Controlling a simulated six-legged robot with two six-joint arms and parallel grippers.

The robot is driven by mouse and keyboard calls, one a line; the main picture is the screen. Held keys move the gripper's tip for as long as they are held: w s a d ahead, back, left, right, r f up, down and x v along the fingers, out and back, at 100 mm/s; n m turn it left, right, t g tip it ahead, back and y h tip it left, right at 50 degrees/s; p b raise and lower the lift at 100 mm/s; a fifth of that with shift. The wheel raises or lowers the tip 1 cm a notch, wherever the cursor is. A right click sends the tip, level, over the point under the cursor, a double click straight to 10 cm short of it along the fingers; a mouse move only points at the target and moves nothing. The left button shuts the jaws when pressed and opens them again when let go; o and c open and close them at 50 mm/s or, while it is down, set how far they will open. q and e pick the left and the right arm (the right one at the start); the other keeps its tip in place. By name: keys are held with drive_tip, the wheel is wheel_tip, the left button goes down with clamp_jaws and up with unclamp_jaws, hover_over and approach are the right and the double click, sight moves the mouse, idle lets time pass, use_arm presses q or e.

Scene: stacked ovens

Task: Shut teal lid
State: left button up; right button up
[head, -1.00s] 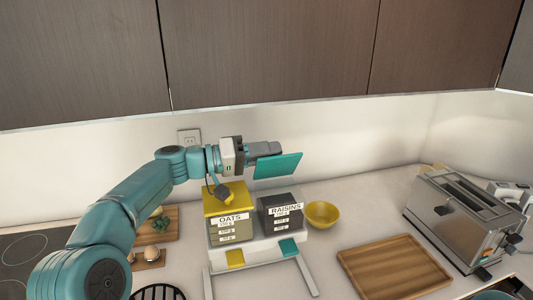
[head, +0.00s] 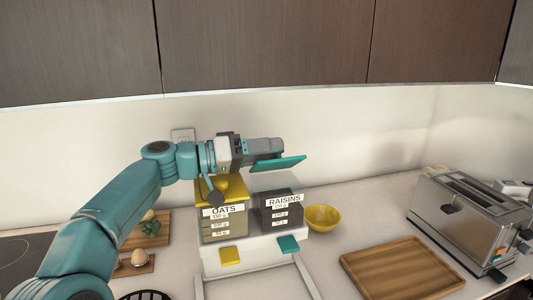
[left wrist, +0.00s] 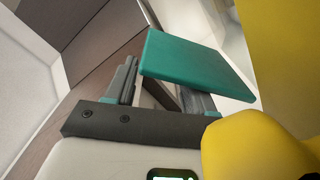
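The teal lid (head: 278,163) is raised above the dark raisins box (head: 281,212) and tilted, seen nearly edge-on in the head view. A clear gap shows between lid and box. It is a flat teal panel in the left wrist view (left wrist: 198,68). My left gripper (head: 268,146) lies just above and behind the lid, pointing right. Its two fingers (left wrist: 160,92) stand apart in the wrist view, with the lid across them; whether they touch it I cannot tell. My right gripper is not in view.
The oats box (head: 222,222) with its yellow lid (head: 232,188) stands left of the raisins box, under my left wrist. A yellow bowl (head: 323,217), a wooden tray (head: 402,275) and a toaster (head: 465,222) are to the right. Cabinets (head: 260,45) hang above.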

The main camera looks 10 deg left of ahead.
use_arm(q)
drive_tip(key=shift+a+f, duration=0.1)
drive_tip(key=shift+a, duration=0.15)
drive_tip(key=b+v, duration=0.2)
drive_tip(key=v, duration=1.4)
drive_tip(key=shift+b, duration=0.35)
drive_tip(key=shift+s, duration=0.1)
